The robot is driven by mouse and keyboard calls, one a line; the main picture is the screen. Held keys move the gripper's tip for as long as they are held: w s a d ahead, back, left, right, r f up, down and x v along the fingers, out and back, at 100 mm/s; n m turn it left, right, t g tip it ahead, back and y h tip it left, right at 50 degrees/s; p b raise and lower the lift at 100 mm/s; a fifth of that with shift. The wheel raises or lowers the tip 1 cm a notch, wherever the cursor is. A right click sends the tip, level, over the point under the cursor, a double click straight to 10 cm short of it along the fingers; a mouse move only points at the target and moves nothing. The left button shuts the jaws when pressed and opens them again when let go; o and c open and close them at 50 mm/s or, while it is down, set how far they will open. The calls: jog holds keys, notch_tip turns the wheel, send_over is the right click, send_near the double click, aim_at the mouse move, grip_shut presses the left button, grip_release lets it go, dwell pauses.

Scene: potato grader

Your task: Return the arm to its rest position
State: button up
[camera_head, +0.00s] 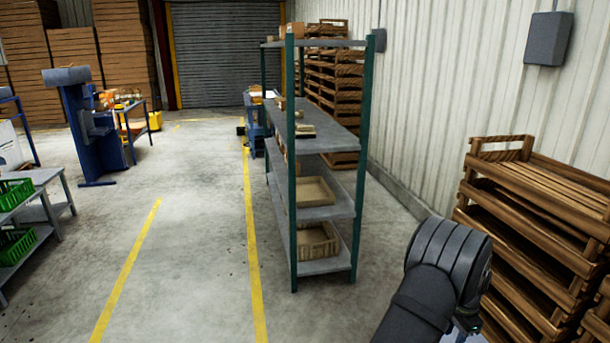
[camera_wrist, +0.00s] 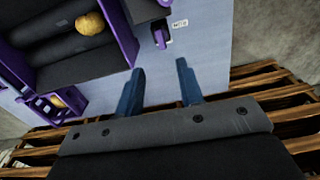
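In the wrist view my gripper (camera_wrist: 159,84) is open, its two blue fingers apart with nothing between them. It hangs over a pale grey-blue surface (camera_wrist: 207,42). In the head view part of my arm shows at the lower right; my gripper's fingers cannot be made out there.
The wrist view shows a purple-framed machine (camera_wrist: 126,40) with dark rollers, a potato (camera_wrist: 89,23) on them and another potato (camera_wrist: 70,97) in a purple-edged compartment. Wooden crates (camera_head: 540,225) stand close right of my arm. A metal shelf (camera_head: 322,215) stands ahead; the yellow-lined floor (camera_head: 190,260) is clear.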

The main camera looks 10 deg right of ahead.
notch_tip(320, 180, down, 12)
dwell(0.4)
